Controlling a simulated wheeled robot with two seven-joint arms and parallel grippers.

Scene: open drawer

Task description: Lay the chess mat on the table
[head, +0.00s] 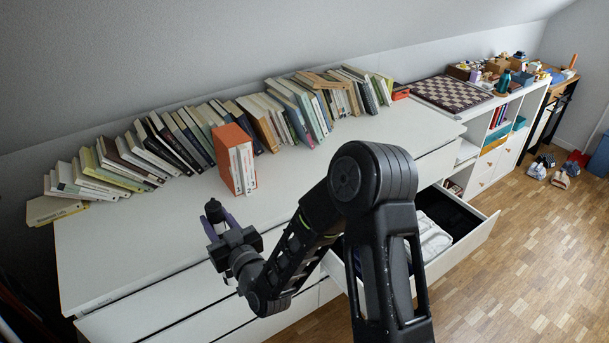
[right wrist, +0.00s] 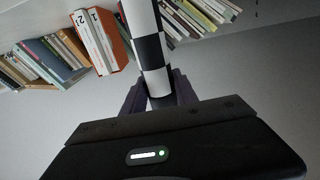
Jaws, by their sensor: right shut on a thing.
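The chess mat (right wrist: 152,48) shows in the right wrist view as a narrow black-and-white checkered roll. My right gripper (right wrist: 158,98) is shut on it, with one purple finger on each side, and the roll extends away from the fingers past the top edge of that view. In the head view my right gripper (head: 222,222) is over the front part of the white table top (head: 150,240), left of the red-orange box of books. The mat is hard to make out there. My left gripper is not in view.
A row of books (head: 180,140) lines the back of the top. An orange bookend with white volumes (head: 233,160) stands forward of them. An open drawer (head: 480,235) juts out at right. A brown checkered board (head: 450,93) lies on the far-right shelf. The front left top is clear.

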